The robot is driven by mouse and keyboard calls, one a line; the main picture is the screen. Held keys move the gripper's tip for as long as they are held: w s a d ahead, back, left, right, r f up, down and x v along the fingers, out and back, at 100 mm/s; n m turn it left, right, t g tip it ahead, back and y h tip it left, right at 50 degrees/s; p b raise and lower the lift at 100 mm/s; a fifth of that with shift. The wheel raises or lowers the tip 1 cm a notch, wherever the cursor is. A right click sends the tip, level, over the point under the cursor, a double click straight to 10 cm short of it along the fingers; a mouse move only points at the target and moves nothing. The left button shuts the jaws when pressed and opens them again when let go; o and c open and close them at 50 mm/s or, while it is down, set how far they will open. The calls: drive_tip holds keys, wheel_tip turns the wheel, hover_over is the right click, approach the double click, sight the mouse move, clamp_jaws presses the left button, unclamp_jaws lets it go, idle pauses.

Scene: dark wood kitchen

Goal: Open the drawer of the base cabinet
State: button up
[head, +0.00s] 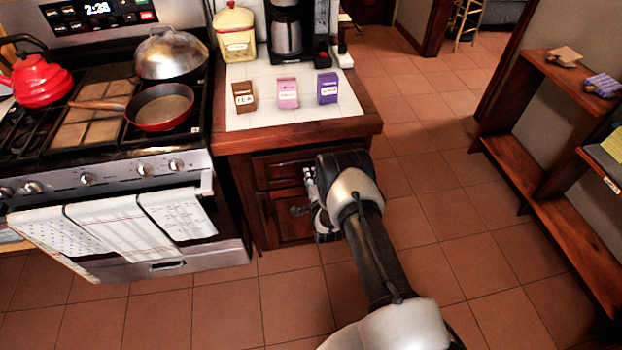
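The dark wood base cabinet (243,205) stands right of the stove, under a white-tiled counter. Its drawer (272,171) is the upper front panel, just below the counter edge, and looks closed. A door panel (285,228) sits below it. My arm reaches in from the lower right. My gripper (303,194) is at the right part of the cabinet front, around the lower edge of the drawer. My wrist covers the right end of the drawer and its handle cannot be made out. Whether the fingers touch anything or are open is unclear.
Three small boxes (288,93), a yellow canister (234,33) and a coffee maker (287,32) stand on the counter. The stove (110,240) with hanging towels (180,212) adjoins on the left. Tiled floor (440,230) is clear to the right, up to a wooden shelf (540,175).

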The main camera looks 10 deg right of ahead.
drive_tip(key=shift+w+f, duration=0.1)
drive_tip(key=shift+w, duration=0.5)
drive_tip(key=shift+c, duration=0.5)
clamp_jaws()
